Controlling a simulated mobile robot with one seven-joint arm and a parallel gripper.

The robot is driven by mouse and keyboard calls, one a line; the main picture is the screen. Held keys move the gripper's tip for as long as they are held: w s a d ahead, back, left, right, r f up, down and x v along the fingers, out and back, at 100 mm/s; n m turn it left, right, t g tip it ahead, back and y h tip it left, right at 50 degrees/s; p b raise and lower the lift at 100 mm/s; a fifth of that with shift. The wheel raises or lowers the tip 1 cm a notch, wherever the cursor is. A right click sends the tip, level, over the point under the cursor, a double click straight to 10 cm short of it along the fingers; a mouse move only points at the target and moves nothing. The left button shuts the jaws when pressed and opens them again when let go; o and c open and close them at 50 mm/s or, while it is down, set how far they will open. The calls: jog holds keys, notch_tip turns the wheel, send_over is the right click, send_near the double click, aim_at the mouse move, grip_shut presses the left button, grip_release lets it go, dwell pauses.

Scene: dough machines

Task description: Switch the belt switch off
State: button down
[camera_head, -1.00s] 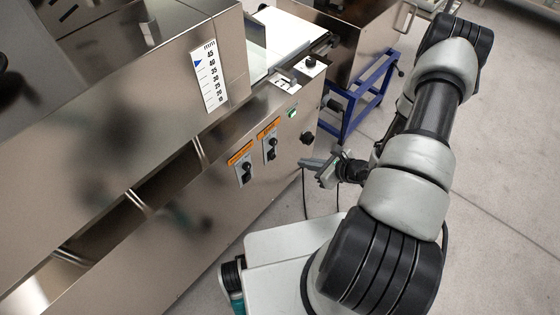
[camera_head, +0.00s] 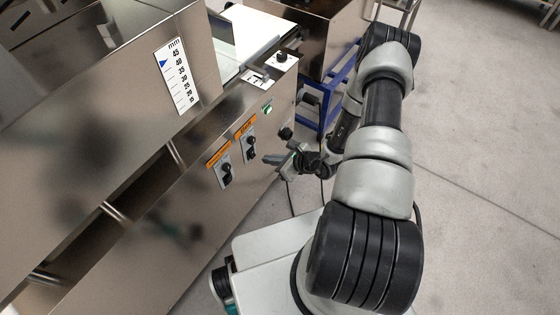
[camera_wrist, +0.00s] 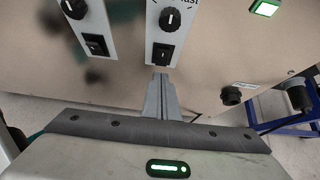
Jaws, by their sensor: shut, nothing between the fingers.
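Two control panels sit on the steel machine's front, a left one (camera_head: 221,168) and a right one (camera_head: 248,143), each under an orange label too small to read. In the wrist view each has a black dial above a black rocker switch: left switch (camera_wrist: 95,45), right switch (camera_wrist: 162,54). I cannot tell from the labels which is the belt switch. My gripper (camera_wrist: 161,78) is shut and empty, its tips just below the right switch; contact is unclear. In the head view my gripper (camera_head: 271,160) is close to the machine front, right of the right panel.
A lit green button (camera_wrist: 265,7) and a black knob (camera_wrist: 231,95) are right of the panels. A blue-framed stand (camera_head: 334,95) is behind my arm. A white belt (camera_head: 262,35) lies on top of the machine. Open floor is on the right.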

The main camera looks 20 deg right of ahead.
aim_at(254, 156)
jog(key=shift+w+r+b+x, duration=0.15)
jog(key=shift+r+b+x, duration=0.05)
jog(key=shift+x, duration=1)
jog(key=shift+w+r+b+x, duration=0.1)
jog(key=shift+r+b+x, duration=0.1)
jog(key=shift+x, duration=1.05)
jog(key=shift+a, duration=0.15)
